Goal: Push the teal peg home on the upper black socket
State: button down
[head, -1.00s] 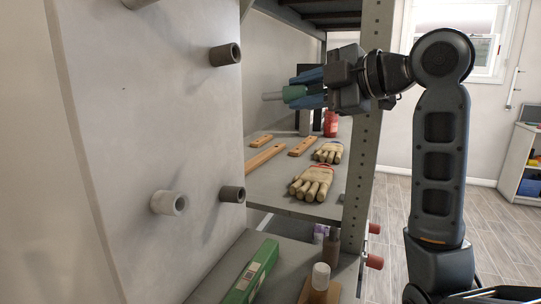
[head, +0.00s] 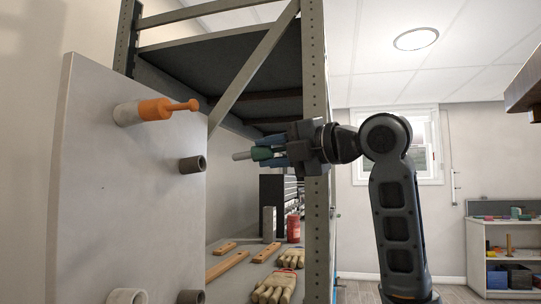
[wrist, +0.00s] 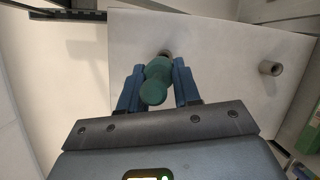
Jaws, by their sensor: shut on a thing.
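The teal peg (head: 262,153) has a grey shaft (head: 241,156) that points left toward the panel. My gripper (head: 271,153) is shut on its teal body, and the peg is clear of any support. The upper black socket (head: 192,164) is a dark hollow stub on the panel, with a gap between it and the shaft's tip in the head view. In the wrist view the peg (wrist: 155,82) lies between my blue fingers. It partly covers the upper black socket (wrist: 166,53) behind it, so the shaft is hidden there.
An orange peg (head: 154,110) sits in the upper white socket (head: 125,114). A lower black socket (head: 190,297) and lower white socket (head: 127,297) show at the panel's bottom. The rack post (head: 317,220) stands close behind my gripper. Gloves (head: 273,287) lie on the shelf.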

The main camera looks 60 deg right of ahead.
aim_at(246, 158)
jog(key=shift+w+a+f+b, duration=0.15)
jog(key=shift+w+a, duration=0.15)
jog(key=shift+w, duration=0.55)
jog(key=shift+w+a+f+b, duration=0.1)
jog(key=shift+w+a+b, duration=0.15)
jog(key=shift+w, duration=0.6)
jog(key=shift+w+a+f+b, duration=0.15)
jog(key=shift+w+a, duration=0.2)
jog(key=shift+w, duration=0.5)
jog(key=shift+w+a+f, duration=0.1)
jog(key=shift+w+a, duration=0.15)
jog(key=shift+w, duration=0.4)
jog(key=shift+w+a+f, duration=0.1)
jog(key=shift+w+a, duration=0.15)
jog(key=shift+w, duration=0.4)
jog(key=shift+w+a, duration=0.1)
jog(key=shift+w, duration=0.2)
jog(key=shift+w+a+f+b, duration=0.15)
jog(key=shift+w+a+b, duration=0.1)
jog(key=shift+w, duration=0.35)
jog(key=shift+w+a+f+b, duration=0.1)
jog(key=shift+w+a, duration=0.1)
jog(key=shift+w, duration=0.4)
jog(key=c, duration=0.7)
grip_release()
jog(key=shift+s+r+b, duration=0.15)
jog(key=shift+s+b, duration=0.4)
jog(key=shift+s, duration=3.35)
